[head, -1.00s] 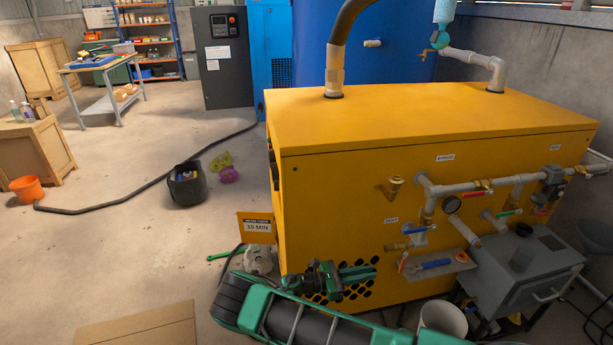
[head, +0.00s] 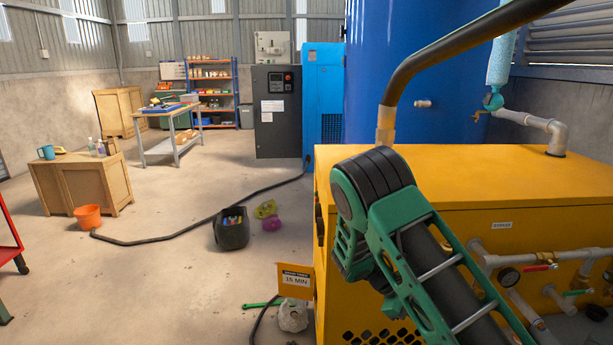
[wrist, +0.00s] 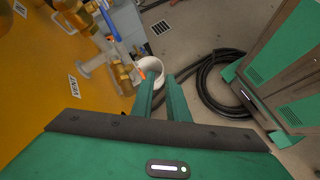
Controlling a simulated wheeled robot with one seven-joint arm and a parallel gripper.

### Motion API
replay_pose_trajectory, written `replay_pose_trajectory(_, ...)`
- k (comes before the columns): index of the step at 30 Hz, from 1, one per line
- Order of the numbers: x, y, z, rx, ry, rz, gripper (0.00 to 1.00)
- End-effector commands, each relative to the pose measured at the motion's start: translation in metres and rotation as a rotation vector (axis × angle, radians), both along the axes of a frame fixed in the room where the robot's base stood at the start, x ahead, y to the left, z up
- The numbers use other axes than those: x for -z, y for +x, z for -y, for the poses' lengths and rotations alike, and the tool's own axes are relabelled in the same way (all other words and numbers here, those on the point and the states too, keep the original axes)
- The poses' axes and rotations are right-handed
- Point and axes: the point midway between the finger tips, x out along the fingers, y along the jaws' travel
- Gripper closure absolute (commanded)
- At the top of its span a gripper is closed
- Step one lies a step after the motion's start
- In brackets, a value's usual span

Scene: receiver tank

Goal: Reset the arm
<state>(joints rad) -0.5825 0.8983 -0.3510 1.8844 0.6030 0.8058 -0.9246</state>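My gripper (wrist: 160,90) shows in the wrist view, its two green fingers parallel with a gap between them. It is open and nothing is held in it. It hangs above the floor beside the yellow cabinet (wrist: 30,70). In the head view my green and black arm rises in front of the yellow cabinet (head: 480,180), its bend level with the cabinet top. My gripper does not show in that view. The arm hides part of the cabinet's front.
Pipes and valves line the cabinet front (head: 540,262). A white bucket (wrist: 150,75) and a coiled black hose (wrist: 203,92) lie near my gripper. A yellow sign (head: 296,281) stands at the cabinet's left corner. A black bin (head: 231,230) stands on open floor at left.

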Motion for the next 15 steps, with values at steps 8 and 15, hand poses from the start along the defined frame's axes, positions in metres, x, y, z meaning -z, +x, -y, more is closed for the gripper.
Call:
replay_pose_trajectory(8, -0.054, -0.017, -0.002, 0.150, 0.191, 0.179, 0.86)
replay_pose_trajectory(15, -0.102, -0.036, -0.006, 0.275, 0.339, 0.336, 0.86)
